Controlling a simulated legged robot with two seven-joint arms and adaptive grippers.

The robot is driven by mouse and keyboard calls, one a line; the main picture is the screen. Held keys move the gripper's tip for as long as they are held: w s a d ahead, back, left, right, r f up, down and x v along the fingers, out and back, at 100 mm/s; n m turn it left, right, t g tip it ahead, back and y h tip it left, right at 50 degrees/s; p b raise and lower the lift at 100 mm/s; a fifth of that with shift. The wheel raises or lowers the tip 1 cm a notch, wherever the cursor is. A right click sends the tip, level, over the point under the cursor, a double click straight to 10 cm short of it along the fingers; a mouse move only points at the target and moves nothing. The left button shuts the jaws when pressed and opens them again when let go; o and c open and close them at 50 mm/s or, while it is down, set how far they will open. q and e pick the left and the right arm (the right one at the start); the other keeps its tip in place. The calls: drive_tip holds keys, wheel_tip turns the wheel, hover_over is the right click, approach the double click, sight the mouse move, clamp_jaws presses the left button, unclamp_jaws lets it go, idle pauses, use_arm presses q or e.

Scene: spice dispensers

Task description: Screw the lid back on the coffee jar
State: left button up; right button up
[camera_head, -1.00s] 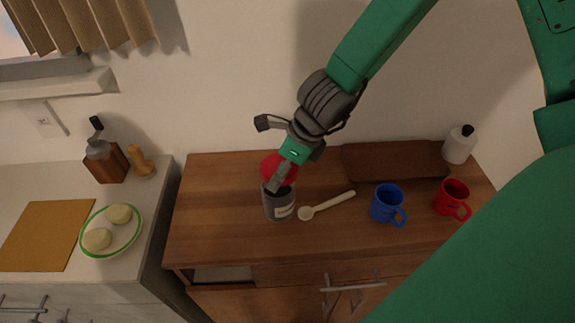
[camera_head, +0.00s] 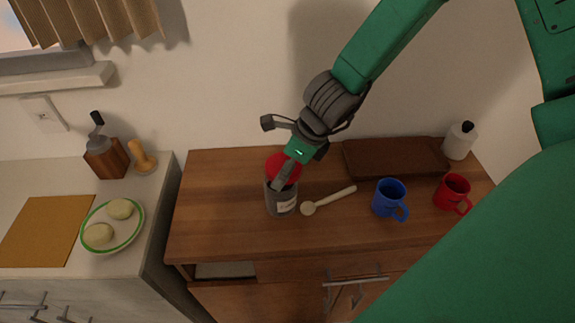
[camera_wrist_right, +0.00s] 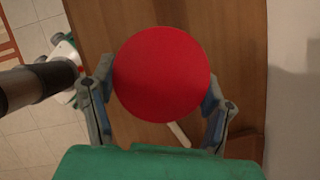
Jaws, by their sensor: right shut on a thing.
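The coffee jar (camera_head: 281,202) is a grey can with a pale label, upright on the wooden cabinet top. The red round lid (camera_head: 280,166) is at the jar's mouth; whether it is seated or just above the rim cannot be told. My right gripper (camera_head: 284,174) comes down from the upper right and is shut on the lid. In the right wrist view the lid (camera_wrist_right: 162,74) sits between both fingers and hides the jar beneath it. My left gripper is not in view.
A wooden spoon (camera_head: 329,200), a blue mug (camera_head: 388,197) and a red mug (camera_head: 453,193) stand or lie to the right of the jar. A brown board (camera_head: 395,158) and a white bottle (camera_head: 459,141) are behind them. The cabinet top (camera_head: 215,215) left of the jar is clear.

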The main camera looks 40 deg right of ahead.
drive_tip(key=shift+a+r, duration=0.1)
drive_tip(key=shift+a, duration=0.2)
drive_tip(key=shift+d, duration=0.55)
drive_tip(key=shift+d+f, duration=0.3)
drive_tip(key=shift+d, duration=0.2)
drive_tip(key=shift+a+r, duration=0.15)
drive_tip(key=shift+a, duration=0.95)
drive_tip(key=shift+a+r+b, duration=0.1)
drive_tip(key=shift+a+b, duration=0.2)
drive_tip(key=shift+a, duration=0.3)
drive_tip(key=shift+d+f, duration=0.2)
drive_tip(key=shift+d, duration=0.7)
drive_tip(key=shift+a, duration=0.15)
drive_tip(key=shift+a+r, duration=0.2)
drive_tip(key=shift+a, duration=0.8)
drive_tip(key=shift+d+f, duration=0.25)
drive_tip(key=shift+d, duration=0.35)
drive_tip(key=shift+f+b, duration=0.2)
drive_tip(key=shift+b, duration=0.15)
drive_tip(key=shift+a+f, duration=0.2)
drive_tip(key=shift+a, duration=0.15)
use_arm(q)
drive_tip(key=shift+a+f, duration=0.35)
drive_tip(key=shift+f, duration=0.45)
use_arm(e)
drive_tip(key=shift+a+r, duration=0.15)
